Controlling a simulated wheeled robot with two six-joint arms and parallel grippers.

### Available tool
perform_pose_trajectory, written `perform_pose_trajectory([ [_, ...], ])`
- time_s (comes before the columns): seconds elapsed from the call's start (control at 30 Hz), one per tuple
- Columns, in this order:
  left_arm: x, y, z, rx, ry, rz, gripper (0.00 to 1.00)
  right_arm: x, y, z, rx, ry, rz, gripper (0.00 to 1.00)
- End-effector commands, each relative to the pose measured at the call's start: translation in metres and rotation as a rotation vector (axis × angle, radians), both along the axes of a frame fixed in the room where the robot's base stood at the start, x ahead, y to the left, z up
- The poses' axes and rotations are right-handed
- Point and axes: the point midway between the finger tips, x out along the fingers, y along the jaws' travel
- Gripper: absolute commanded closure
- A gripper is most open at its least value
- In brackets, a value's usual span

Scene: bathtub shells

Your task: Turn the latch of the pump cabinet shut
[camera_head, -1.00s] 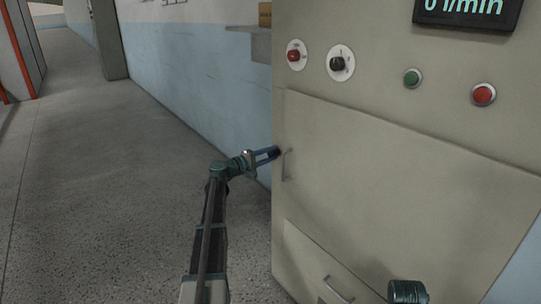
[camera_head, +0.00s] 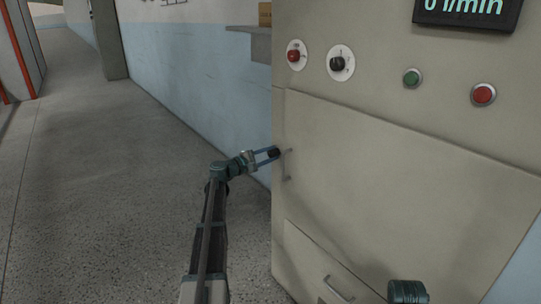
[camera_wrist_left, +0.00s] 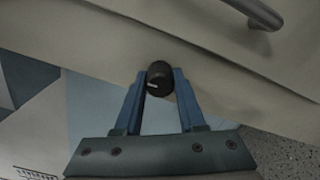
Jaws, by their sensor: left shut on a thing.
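The pump cabinet (camera_head: 400,150) is a beige metal box with its large door panel closed flush, as far as I can see. Its latch (camera_head: 274,153) is a small black knob at the door's left edge, beside the bar handle (camera_head: 287,166). In the left wrist view the latch (camera_wrist_left: 160,76) shows a short white mark on its face. My left gripper (camera_head: 270,154) is shut on the latch, with one blue finger on each side of it; the fingers also show in the wrist view (camera_wrist_left: 158,90). My right gripper is not in view.
Above the door are a red knob (camera_head: 296,55), a black knob (camera_head: 341,63), a green button (camera_head: 413,78), a red button (camera_head: 483,94) and a display (camera_head: 468,10). A lower panel has a handle (camera_head: 338,290). The floor (camera_head: 110,180) at left is clear.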

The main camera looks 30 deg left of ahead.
Motion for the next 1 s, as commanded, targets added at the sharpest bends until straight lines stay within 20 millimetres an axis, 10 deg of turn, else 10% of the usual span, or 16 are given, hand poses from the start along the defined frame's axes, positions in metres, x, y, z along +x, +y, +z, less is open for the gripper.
perform_pose_trajectory([
  [0.27, 0.0, 0.001, 0.0, 0.0, 0.002, 0.001, 1.0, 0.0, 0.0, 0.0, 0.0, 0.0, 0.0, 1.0],
  [0.3, 0.0, 0.001, 0.0, 0.001, 0.002, 0.001, 0.56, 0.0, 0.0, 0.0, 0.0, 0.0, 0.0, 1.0],
  [0.43, 0.0, 0.001, 0.0, 0.0, 0.0, 0.001, 0.32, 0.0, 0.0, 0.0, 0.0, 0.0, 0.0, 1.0],
  [1.0, -0.036, 0.014, 0.0, 0.0, 0.0, 0.003, 0.31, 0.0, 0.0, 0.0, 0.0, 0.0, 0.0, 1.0],
])
